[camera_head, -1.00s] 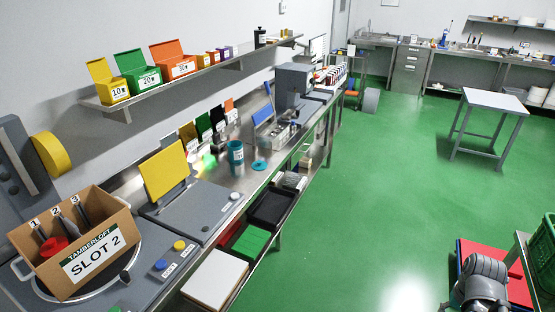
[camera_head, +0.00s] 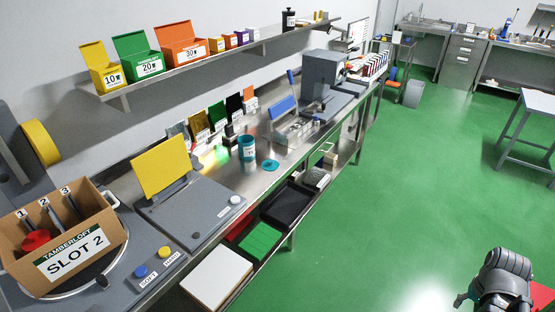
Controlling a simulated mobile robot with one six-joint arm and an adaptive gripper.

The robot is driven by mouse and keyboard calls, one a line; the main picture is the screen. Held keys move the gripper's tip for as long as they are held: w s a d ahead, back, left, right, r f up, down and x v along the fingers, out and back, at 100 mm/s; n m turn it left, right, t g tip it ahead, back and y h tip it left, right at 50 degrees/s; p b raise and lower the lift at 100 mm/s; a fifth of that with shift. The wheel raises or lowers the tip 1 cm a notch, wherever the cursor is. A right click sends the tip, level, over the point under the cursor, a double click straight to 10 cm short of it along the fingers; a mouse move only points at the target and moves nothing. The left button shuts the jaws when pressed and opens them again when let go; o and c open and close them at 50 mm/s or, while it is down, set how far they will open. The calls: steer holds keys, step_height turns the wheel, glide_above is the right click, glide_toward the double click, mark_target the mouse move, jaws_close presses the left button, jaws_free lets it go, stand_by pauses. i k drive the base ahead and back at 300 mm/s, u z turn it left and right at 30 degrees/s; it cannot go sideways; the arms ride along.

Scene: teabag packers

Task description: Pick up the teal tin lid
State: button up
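The teal tin lid (camera_head: 270,165) lies flat on the steel bench, just right of an open teal tin (camera_head: 247,150) with a white label. The two stand close together, with a small gap. My gripper (camera_head: 462,300) is at the bottom right, over the green floor, well away from the bench and the lid. Its fingers are partly seen at the picture's lower edge, and whether they are open or shut is unclear.
A grey machine with a raised yellow plate (camera_head: 159,166) and a cardboard box (camera_head: 62,248) stand left of the tin. A steel device with a blue handle (camera_head: 282,107) stands behind the lid. A shelf (camera_head: 200,67) with coloured boxes hangs above. Green floor (camera_head: 400,180) is clear.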

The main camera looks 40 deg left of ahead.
mark_target(269, 165)
steer(key=u, duration=0.25)
steer(key=i, duration=0.7)
steer(key=u, duration=1)
steer(key=i, duration=0.85)
steer(key=u, duration=0.5)
steer(key=k, duration=0.95)
steer(key=u, duration=0.15)
steer(key=i, duration=0.6)
